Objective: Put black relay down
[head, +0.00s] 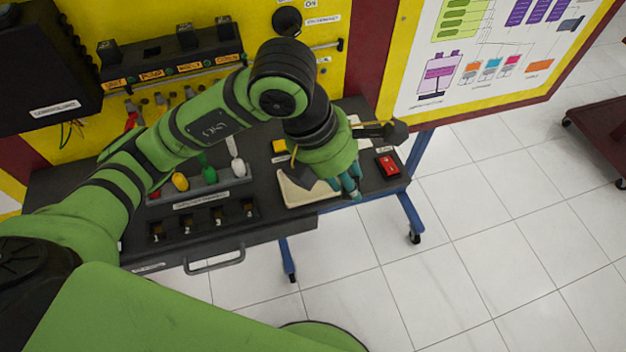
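My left gripper (345,186) points down over the right part of the dark workbench, above a cream tray (300,196). Its green hand and teal fingertips hide much of the tray. I cannot tell from this angle whether the fingers hold anything. No black relay can be made out at the fingertips. Black relay-like blocks (108,52) stand in the labelled rack (170,70) on the yellow panel, and one position between them looks lower or empty. My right gripper is not in view.
A red box (388,165) lies at the workbench's right end. Yellow, green and white knobbed parts (180,181) stand in a grey holder left of my gripper. A black case (40,70) hangs at upper left.

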